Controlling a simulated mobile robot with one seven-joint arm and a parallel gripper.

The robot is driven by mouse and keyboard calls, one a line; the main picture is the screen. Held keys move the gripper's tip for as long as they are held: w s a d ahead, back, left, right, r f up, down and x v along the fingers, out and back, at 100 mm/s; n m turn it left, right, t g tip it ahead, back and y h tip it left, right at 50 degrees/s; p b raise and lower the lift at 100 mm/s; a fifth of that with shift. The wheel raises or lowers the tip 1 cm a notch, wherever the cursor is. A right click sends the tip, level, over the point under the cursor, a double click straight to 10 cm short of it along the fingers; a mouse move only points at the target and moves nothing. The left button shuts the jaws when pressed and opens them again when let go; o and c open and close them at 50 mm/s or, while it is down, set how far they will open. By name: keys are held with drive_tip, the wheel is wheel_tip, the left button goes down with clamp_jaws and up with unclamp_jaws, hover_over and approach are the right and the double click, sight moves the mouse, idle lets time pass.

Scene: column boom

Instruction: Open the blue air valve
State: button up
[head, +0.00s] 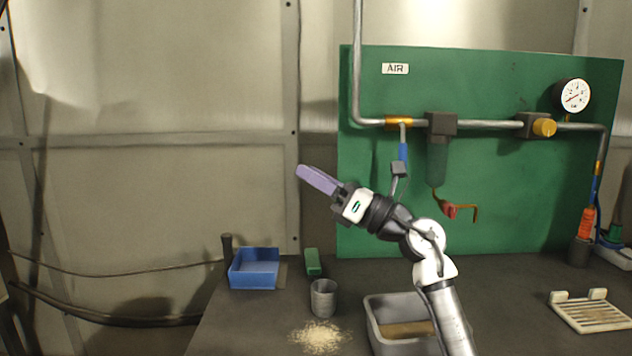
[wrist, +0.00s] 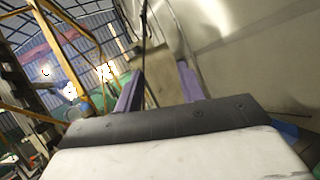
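The blue air valve handle (head: 403,151) hangs straight down from a brass valve body (head: 398,122) on the horizontal pipe, crosswise to it. My gripper (head: 304,170) has lilac fingers that point up and left, left of the green panel and apart from the valve. In the wrist view, my gripper (wrist: 160,76) has its two fingers spread with nothing between them. The valve cannot be made out in the wrist view.
The green panel (head: 500,90) carries a grey filter (head: 438,150), a yellow knob (head: 544,127), a gauge (head: 573,95) and a red hooked part (head: 450,210). On the bench are a blue bin (head: 254,282), a grey cup (head: 323,298) and a grey tray (head: 377,330).

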drive_tip(key=shift+s+a, duration=0.1)
drive_tip(key=shift+a, duration=0.15)
